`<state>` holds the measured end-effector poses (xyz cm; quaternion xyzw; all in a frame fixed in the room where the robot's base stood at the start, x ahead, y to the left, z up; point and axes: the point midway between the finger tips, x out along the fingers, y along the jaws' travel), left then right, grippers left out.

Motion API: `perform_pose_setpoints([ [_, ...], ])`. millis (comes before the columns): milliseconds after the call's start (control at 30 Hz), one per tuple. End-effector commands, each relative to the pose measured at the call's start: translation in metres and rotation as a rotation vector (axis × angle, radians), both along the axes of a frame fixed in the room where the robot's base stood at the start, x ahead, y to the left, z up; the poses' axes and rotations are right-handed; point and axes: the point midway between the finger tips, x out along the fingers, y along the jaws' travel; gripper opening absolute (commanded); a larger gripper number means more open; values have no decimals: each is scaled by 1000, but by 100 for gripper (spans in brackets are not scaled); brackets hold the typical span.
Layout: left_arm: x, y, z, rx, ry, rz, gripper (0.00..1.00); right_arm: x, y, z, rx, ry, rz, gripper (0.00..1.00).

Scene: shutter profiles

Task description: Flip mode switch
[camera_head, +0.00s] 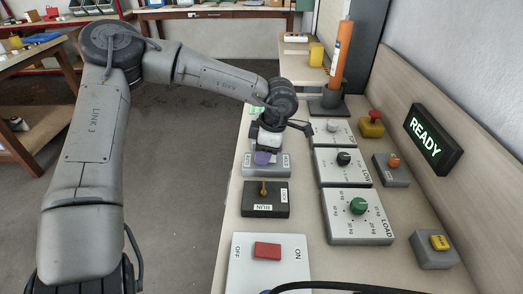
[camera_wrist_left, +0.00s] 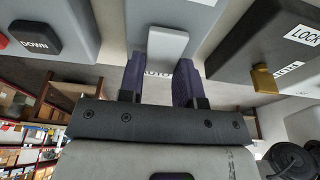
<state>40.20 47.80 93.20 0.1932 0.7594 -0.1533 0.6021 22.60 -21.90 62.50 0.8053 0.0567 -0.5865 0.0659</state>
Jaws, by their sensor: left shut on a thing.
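A grey switch box (camera_head: 281,168) stands on the panel table, between the black RUN/LOCK box and my gripper's arm. In the left wrist view the same grey box (camera_wrist_left: 200,12) carries a light grey lever (camera_wrist_left: 167,48) and a label reading AUTO, partly covered. My left gripper (camera_head: 263,158) has purple fingers, which also show in the left wrist view (camera_wrist_left: 160,82). They are shut on the lever, one on each side. In the head view the gripper hides the lever. My right gripper is not in view.
The black RUN/LOCK box (camera_head: 276,211) with a brass lever is close beside the grey box. An OFF/ON box (camera_head: 292,276) with a red rocker is nearest. Knob boxes, including the green-knobbed LOAD box (camera_head: 360,230), line the right. A READY display (camera_head: 433,140) stands behind them.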

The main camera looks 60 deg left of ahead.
Motion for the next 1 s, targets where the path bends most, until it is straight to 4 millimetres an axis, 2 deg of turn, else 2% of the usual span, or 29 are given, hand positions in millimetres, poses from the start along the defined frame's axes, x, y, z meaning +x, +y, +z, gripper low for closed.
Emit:
perform_pose_setpoints([
  [200,3,-1,1,58,102,0,8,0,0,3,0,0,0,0],
  [567,3,-2,1,64,118,0,8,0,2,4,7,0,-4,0],
  [600,3,-2,1,64,118,0,33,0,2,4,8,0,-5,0],
  [867,3,-2,1,64,117,0,57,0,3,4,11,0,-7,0],
  [1000,3,-2,1,64,117,0,57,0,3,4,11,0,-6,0],
])
